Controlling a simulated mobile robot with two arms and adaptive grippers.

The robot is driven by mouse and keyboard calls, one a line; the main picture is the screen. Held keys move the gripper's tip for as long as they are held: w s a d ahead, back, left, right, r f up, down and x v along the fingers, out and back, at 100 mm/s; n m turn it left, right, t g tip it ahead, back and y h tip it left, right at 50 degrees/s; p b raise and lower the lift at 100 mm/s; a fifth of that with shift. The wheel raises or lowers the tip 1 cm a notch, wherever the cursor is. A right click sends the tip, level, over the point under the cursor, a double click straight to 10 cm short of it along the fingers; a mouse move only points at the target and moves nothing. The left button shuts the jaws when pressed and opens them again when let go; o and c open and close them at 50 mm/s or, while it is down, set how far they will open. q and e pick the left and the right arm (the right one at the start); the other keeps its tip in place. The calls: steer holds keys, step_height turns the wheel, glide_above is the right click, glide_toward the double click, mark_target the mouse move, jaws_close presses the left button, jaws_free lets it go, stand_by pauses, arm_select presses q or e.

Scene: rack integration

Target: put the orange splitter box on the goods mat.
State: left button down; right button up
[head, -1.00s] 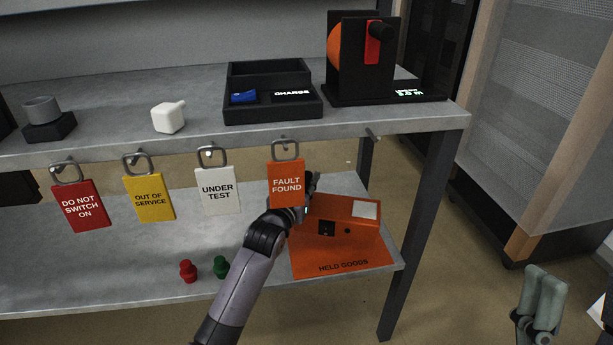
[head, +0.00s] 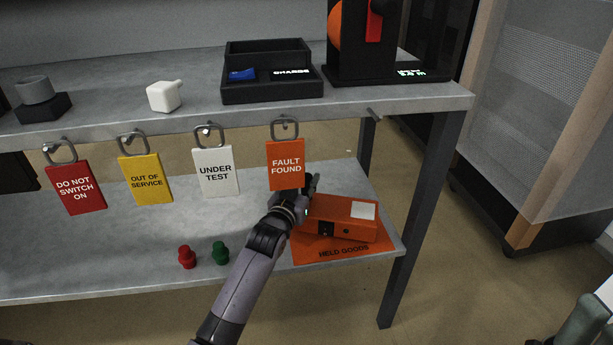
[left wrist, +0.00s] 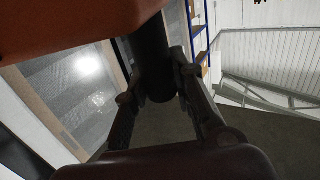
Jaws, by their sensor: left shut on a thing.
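The orange splitter box (head: 345,229), with a white label and dark sockets, is at the right end of the lower shelf. It is over the orange goods mat (head: 310,252) marked HELD GOODS and hides much of it. I cannot tell whether its underside touches the mat. In the left wrist view, the two fingers (left wrist: 165,95) show, with an orange surface (left wrist: 70,22) close to the camera. My right gripper is not clearly seen.
Red (head: 187,257) and green (head: 220,253) pegs stand left of my forearm. A table leg (head: 425,200) stands right of the mat.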

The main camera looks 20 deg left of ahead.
arm_select(q)
steer(key=shift+f, duration=0.3)
stand_by(0.6)
steer(key=c, duration=1.5)
jaws_free()
steer(key=shift+o, duration=1.1)
steer(key=shift+f, duration=0.1)
steer(key=shift+s+f, duration=0.1)
steer(key=shift+f, duration=0.2)
steer(key=s, duration=1.2)
steer(key=shift+d+r, duration=0.3)
steer(key=shift+r, duration=0.05)
steer(key=shift+f, duration=0.1)
